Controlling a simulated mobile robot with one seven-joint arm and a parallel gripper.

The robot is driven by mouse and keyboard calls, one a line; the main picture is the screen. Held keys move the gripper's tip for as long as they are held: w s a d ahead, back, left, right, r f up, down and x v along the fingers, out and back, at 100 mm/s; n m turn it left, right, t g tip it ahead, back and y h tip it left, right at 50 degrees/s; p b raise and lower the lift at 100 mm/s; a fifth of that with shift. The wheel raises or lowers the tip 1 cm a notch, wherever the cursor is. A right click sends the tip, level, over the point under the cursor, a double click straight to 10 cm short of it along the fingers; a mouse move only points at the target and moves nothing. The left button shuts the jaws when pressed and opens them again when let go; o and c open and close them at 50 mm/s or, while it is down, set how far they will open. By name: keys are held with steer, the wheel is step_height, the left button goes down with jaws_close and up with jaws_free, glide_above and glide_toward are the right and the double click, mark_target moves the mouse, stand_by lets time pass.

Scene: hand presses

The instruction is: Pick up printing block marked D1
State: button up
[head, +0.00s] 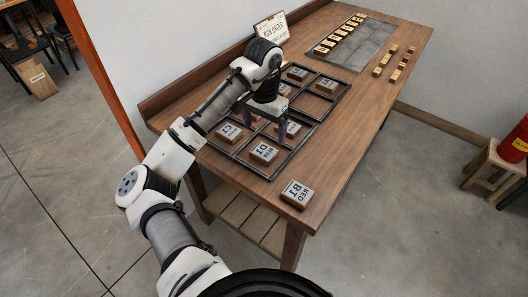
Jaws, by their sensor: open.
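The printing block marked D1 (263,152) lies in a front compartment of the dark metal frame (306,138) on the wooden table, its lettered face up. My gripper (263,123) is over the frame, behind and above the D1 block, pointing down. Its jaws are open and apart from the D1 block. A block partly hidden by my gripper (289,130) sits just right of the fingers. Whether the fingers touch that block is too small to tell.
A block marked C1 (229,132) sits left of D1. A block marked B1 (297,193) lies outside the frame near the table's front corner. More blocks (327,86) fill rear compartments. A sign (271,29), a grey tray (358,46) and small wooden pieces (397,74) stand farther back.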

mark_target(264, 151)
step_height(264, 151, down, 8)
steer(key=shift+f+p, duration=0.15)
steer(key=shift+p, duration=0.85)
steer(key=c, duration=1.1)
